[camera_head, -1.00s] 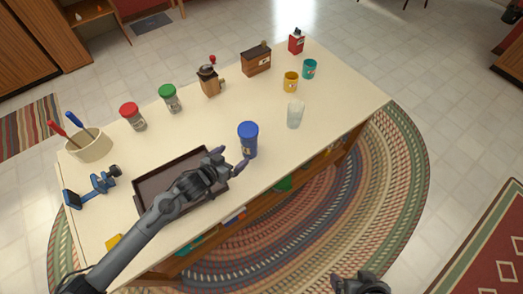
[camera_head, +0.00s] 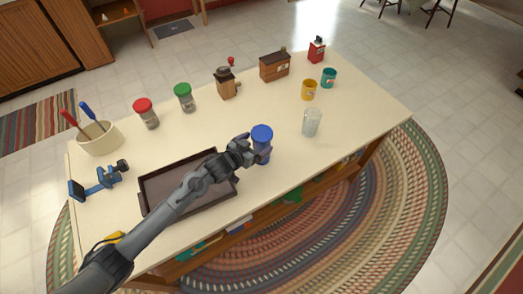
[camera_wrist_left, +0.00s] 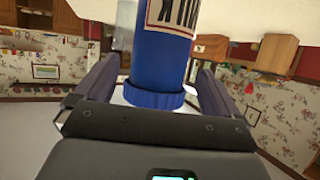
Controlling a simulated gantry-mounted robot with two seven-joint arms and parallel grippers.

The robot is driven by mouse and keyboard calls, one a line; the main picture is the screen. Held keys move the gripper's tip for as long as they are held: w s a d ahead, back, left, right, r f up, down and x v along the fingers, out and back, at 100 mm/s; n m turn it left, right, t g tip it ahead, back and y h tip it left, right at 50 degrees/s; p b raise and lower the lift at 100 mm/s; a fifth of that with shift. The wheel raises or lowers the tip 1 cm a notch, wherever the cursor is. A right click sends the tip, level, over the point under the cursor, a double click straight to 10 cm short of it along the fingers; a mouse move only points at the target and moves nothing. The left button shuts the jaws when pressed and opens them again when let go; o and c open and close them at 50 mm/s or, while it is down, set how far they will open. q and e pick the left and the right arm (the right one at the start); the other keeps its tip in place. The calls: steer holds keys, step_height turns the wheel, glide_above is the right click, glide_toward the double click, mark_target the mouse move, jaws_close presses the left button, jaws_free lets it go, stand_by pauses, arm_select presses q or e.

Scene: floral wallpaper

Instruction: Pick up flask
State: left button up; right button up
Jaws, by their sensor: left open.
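A blue flask (camera_head: 262,148) with a blue lid stands upright near the front edge of the table, just right of the tray. My left gripper (camera_head: 249,151) is at its left side, open, with its fingers close to the flask. In the left wrist view the blue flask (camera_wrist_left: 160,58) appears upside down between the two open fingers (camera_wrist_left: 155,80), its ridged lid nearest the palm and a white label beyond. I cannot tell whether either finger touches it. My right gripper is not in view.
A dark tray (camera_head: 150,201) lies under my left arm. A clear glass (camera_head: 312,122) stands right of the flask. A yellow mug (camera_head: 309,90), teal mug (camera_head: 329,78), red-lidded jar (camera_head: 146,113) and green-lidded jar (camera_head: 184,97) stand farther back. The table middle is clear.

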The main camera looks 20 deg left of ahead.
arm_select(q)
steer(key=shift+b+x, duration=0.35)
steer(key=shift+x, duration=1.6)
steer(key=shift+r, duration=0.1)
steer(key=shift+r, duration=0.1)
jaws_close()
